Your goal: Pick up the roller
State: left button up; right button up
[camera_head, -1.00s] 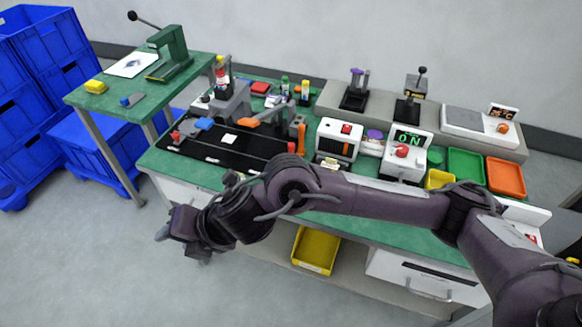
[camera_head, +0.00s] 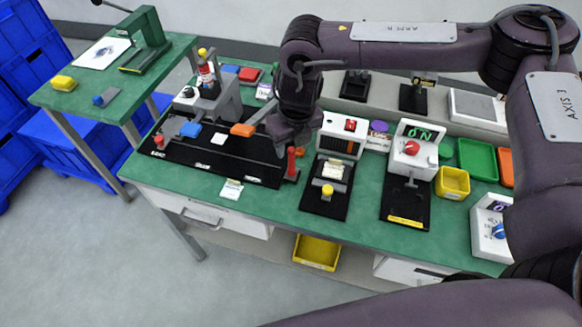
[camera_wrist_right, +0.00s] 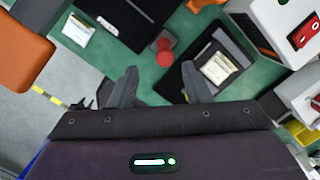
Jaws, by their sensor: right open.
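A small upright red-handled piece (camera_head: 291,163), which may be the roller, stands at the right end of the black track (camera_head: 225,148). I cannot tell for certain which thing is the roller. The red piece also shows in the right wrist view (camera_wrist_right: 164,50), ahead of and between my fingers. My right gripper (camera_head: 293,140) is just above and behind it in the head view, partly hidden by its own wrist. In the right wrist view its two fingers (camera_wrist_right: 160,86) are spread with nothing between them. My left gripper is not in view.
A black fixture with a yellow knob (camera_head: 327,190) and a white ON device (camera_head: 411,150) stand to the right. A grey clamp with an orange part (camera_head: 243,130) is close on the left. A white card (camera_head: 231,189) lies at the green bench's front edge.

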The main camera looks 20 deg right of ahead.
aim_at(292, 150)
jog(key=f, duration=0.1)
jog(key=f+p, duration=0.1)
jog(key=shift+w+d+f, duration=0.3)
jog(key=shift+w+f, duration=0.05)
jog(key=shift+w, duration=0.05)
jog(key=shift+w+a+f, duration=0.1)
jog(key=shift+w+f, duration=0.1)
jog(key=shift+f, duration=0.4)
jog(key=shift+w+f, duration=0.15)
jog(key=shift+f, duration=0.45)
jog(key=c, duration=0.7)
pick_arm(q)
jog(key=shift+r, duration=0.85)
pick_arm(e)
grip_shut()
